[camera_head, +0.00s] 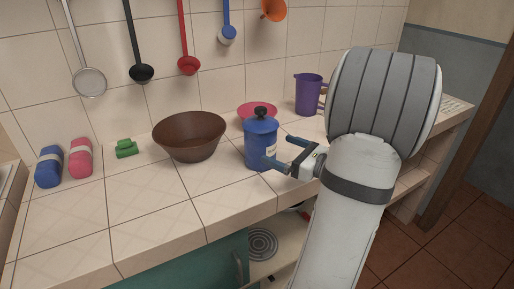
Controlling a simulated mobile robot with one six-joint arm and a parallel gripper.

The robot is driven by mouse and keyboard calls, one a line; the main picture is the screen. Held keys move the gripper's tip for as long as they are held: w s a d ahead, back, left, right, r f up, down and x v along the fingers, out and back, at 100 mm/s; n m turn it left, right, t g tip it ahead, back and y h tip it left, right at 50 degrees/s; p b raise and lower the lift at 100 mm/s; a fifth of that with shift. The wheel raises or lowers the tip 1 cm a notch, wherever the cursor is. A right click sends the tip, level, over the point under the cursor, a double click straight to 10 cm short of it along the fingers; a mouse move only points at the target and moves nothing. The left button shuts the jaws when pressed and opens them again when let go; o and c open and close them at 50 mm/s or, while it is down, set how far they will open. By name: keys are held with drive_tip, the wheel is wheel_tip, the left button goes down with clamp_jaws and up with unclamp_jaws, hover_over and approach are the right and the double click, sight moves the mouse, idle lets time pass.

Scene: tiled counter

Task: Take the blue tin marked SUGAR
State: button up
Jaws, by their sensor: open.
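A blue tin (259,145) with a blue lid and a dark knob stands upright on the tiled counter, near its front edge. A small pale label shows on its right side, too small to read here. My gripper (279,151) comes in from the right, open, with its two blue fingers pointing left at the tin. The fingertips are at the tin's right side; I cannot tell whether they touch it or reach around it.
A brown bowl (189,137) stands left of the tin, and a pink bowl (257,110) is behind it. A purple jug (308,94) stands at the back right. A green item (126,148) and blue (48,168) and pink (80,160) containers are left. The front-left counter is clear.

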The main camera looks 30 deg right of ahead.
sight(262, 140)
drive_tip(key=shift+w+d+f, duration=0.1)
drive_tip(key=shift+w, duration=0.25)
drive_tip(key=x, duration=0.7)
drive_tip(key=shift+w+r, duration=0.2)
drive_tip(key=shift+c, duration=0.6)
drive_tip(key=c, duration=1.2)
